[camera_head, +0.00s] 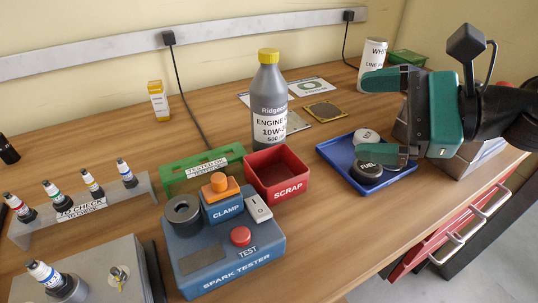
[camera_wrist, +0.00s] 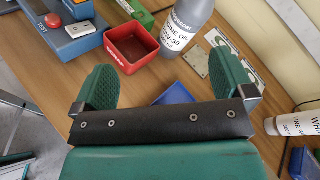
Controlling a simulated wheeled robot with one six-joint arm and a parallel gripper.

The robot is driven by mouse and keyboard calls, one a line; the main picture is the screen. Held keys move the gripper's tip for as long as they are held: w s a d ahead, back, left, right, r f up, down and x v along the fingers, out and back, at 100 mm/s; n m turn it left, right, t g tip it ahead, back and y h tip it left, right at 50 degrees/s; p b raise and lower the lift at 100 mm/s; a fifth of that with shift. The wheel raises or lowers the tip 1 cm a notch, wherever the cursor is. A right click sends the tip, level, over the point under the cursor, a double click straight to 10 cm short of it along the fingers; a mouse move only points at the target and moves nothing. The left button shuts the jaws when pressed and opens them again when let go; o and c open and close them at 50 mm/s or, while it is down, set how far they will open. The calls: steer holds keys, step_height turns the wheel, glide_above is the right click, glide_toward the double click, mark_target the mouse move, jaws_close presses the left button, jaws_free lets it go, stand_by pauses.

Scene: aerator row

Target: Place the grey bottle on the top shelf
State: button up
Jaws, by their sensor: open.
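The grey bottle (camera_head: 269,90) has a yellow cap and a white engine oil label. It stands upright on the wooden bench, behind the red scrap bin. In the wrist view the grey bottle (camera_wrist: 183,22) shows at the top, beyond the fingers, with its cap cut off. My gripper (camera_head: 376,115) is at the right of the head view, above the bench and to the right of the bottle. Its green fingers are wide apart with nothing between them, as the wrist view of the gripper (camera_wrist: 166,82) also shows. No shelf can be made out in either view.
The red scrap bin (camera_head: 278,174) and blue spark tester (camera_head: 225,245) stand in front of the bottle. A blue tray (camera_head: 334,156) with round tins lies below my gripper. A white bottle (camera_head: 372,66) stands behind the gripper. Flat cards (camera_head: 312,87) lie right of the grey bottle.

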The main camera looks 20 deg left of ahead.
mark_target(286, 104)
steer(key=w+f+m+y+b, duration=0.1)
steer(key=m, duration=0.1)
steer(key=w+f+m+t+y+b, duration=0.1)
steer(key=f+m, duration=0.1)
steer(key=w+f+m+b, duration=0.1)
steer(key=w+f+m, duration=0.1)
steer(key=shift+a+m+t+y, duration=0.15)
steer(key=shift+m+t+y, duration=0.15)
steer(key=shift+y, duration=0.1)
steer(key=shift+w+a+r+m, duration=0.1)
steer(key=shift+w+a+m, duration=0.05)
steer(key=shift+w+m, duration=0.15)
steer(key=a, duration=0.4)
steer(key=w+a+p, duration=0.1)
steer(key=a, duration=0.6)
steer(key=shift+w+a+p, duration=0.15)
steer(key=shift+a+p, duration=0.15)
steer(key=shift+p, duration=0.05)
steer(key=shift+w+a+r, duration=0.15)
steer(key=shift+a, duration=1.2)
steer(key=shift+w+a+r, duration=0.1)
steer(key=shift+a+r, duration=0.05)
steer(key=shift+a, duration=1.2)
steer(key=c, duration=1.4)
step_height(286, 104, up, 20)
steer(key=p, duration=0.4)
